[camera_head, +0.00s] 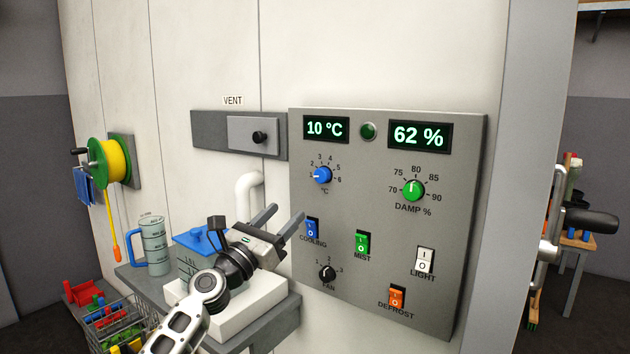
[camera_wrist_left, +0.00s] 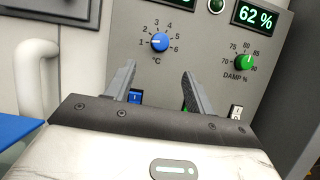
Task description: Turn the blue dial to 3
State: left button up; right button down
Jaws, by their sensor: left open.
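The blue dial (camera_head: 323,175) is on the grey control panel (camera_head: 380,285), under the 10 °C display, with a scale from 1 to 6 around it. It also shows in the left wrist view (camera_wrist_left: 159,42). Its white mark seems to point left, towards 1. My left gripper (camera_head: 288,212) is open and empty, below and left of the dial, with its fingers towards the panel. In the left wrist view the dial lies beyond the gap between the fingertips (camera_wrist_left: 158,68), not touched. My right gripper is not in view.
Around the dial are a green damp dial (camera_head: 413,190), a black fan dial (camera_head: 327,273) and several rocker switches. A vent slider (camera_head: 259,137) is upper left. A shelf (camera_head: 135,278) below my gripper bears a jug (camera_head: 154,248) and a blue-lidded container (camera_head: 198,239).

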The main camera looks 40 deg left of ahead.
aim_at(320, 179)
pick_arm(q)
jog(key=p+x, duration=0.1)
jog(key=x, duration=1.1)
jog(key=shift+w+d, duration=0.1)
jog(key=shift+w, duration=0.1)
jog(key=c, duration=1)
